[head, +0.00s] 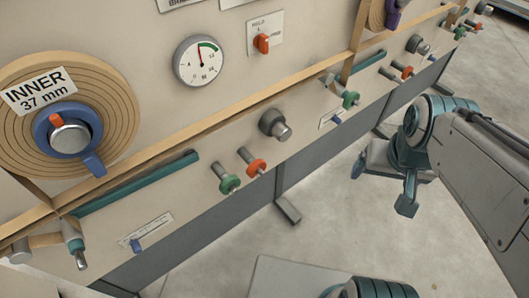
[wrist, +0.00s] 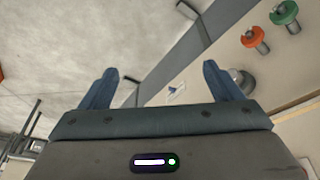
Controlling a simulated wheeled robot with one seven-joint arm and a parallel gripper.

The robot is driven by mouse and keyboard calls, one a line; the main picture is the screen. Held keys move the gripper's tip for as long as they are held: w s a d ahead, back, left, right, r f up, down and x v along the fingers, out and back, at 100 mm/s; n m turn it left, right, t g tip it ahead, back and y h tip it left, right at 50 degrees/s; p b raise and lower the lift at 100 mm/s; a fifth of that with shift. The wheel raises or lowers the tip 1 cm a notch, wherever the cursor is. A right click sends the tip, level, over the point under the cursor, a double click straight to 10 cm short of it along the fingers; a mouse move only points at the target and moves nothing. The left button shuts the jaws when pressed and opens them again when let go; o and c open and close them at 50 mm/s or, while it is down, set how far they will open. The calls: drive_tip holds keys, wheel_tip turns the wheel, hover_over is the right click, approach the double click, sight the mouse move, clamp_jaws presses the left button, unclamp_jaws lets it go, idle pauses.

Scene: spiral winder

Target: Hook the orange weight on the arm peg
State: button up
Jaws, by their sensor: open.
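An orange disc-shaped weight (head: 257,166) sits on a short peg low on the machine front in the head view, beside a green one (head: 229,183). An orange weight (wrist: 253,36) and a green one (wrist: 285,12) show at upper right in the wrist view. Another orange weight (head: 407,72) is farther along the machine. My gripper (head: 384,186) is open and empty, in front of the machine and apart from it, right of the nearer weights. Its two blue fingers (wrist: 161,84) are spread in the wrist view. I cannot tell which part is the arm peg.
A grey knob (head: 275,122) sticks out near the nearer weights. A teal bar (head: 135,185) runs along the panel at left, below the spool (head: 110,105) labelled INNER 37 mm. A metal foot (head: 288,210) juts onto the floor. Open floor (head: 330,215) lies before the machine.

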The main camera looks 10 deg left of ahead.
drive_tip(key=w+f+t+b, duration=0.1)
drive_tip(key=w+f+b, duration=0.1)
drive_tip(key=f+b, duration=0.1)
drive_tip(key=w+f+n+t+b, duration=0.1)
drive_tip(key=w+f+b, duration=0.1)
drive_tip(key=f+b, duration=0.1)
drive_tip(key=w+f+t+h+b, duration=0.1)
drive_tip(key=w+f+b, duration=0.1)
drive_tip(key=f+b, duration=0.1)
drive_tip(key=shift+w+a+f+n, duration=0.2)
drive_tip(key=shift+w+n, duration=0.1)
drive_tip(key=shift+w, duration=0.05)
drive_tip(key=n+t+y+b, duration=0.4)
drive_tip(key=n+y+b, duration=0.65)
drive_tip(key=b, duration=1.45)
approach(255, 167)
drive_tip(key=d+f, duration=0.2)
drive_tip(key=d, duration=0.1)
drive_tip(key=shift+m+g, duration=0.25)
drive_tip(key=shift+g, duration=0.05)
drive_tip(key=x, duration=1.3)
drive_tip(key=shift+a, duration=0.55)
drive_tip(key=shift+w+a+f, duration=0.1)
drive_tip(key=shift+w+a, duration=0.25)
